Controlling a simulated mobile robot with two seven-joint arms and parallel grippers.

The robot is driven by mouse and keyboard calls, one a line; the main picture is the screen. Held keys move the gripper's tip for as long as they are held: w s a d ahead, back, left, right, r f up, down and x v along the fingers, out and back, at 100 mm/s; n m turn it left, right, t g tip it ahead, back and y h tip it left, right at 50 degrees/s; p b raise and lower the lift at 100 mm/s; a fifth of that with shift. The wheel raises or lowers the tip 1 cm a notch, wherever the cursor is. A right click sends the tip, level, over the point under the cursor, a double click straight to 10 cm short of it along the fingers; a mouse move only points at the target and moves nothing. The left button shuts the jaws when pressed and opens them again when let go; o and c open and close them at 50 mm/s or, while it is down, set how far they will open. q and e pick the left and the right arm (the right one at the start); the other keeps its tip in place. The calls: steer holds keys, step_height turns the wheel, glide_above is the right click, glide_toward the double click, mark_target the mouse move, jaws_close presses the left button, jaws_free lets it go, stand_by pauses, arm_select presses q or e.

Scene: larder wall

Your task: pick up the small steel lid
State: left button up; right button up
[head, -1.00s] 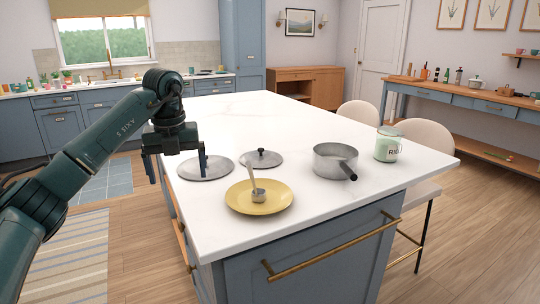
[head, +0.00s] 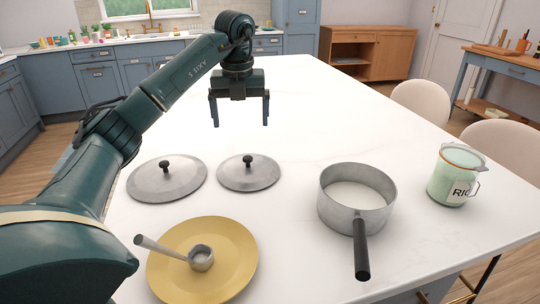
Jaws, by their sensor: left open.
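The small steel lid (head: 248,174) lies flat on the white island top, black knob (head: 248,161) up. A larger steel lid (head: 166,181) with a black knob lies to its left, a small gap between them. My left gripper (head: 240,122) is open and empty, fingers pointing down. In the picture it is just above the small lid, over the island; its exact height is hard to tell. My right gripper is not in view.
A yellow plate (head: 236,262) with a steel scoop (head: 200,258) is nearer me. A saucepan (head: 340,213) with white contents and a black handle stands right of the lids. A rice jar (head: 452,178) is farther right. The island top (head: 330,110) behind is clear.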

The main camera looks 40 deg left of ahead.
arm_select(q)
steer(key=b, duration=0.1)
glide_above(248, 158)
steer(key=f, duration=0.7)
steer(key=shift+s+a+f, duration=0.2)
steer(key=shift+s+a, duration=0.05)
steer(key=shift+a, duration=0.05)
steer(key=f, duration=0.5)
steer(key=shift+w+d+f, duration=0.1)
steer(key=shift+w+f, duration=0.2)
steer(key=shift+w, duration=0.1)
steer(key=shift+s+d+f, duration=0.1)
jaws_close()
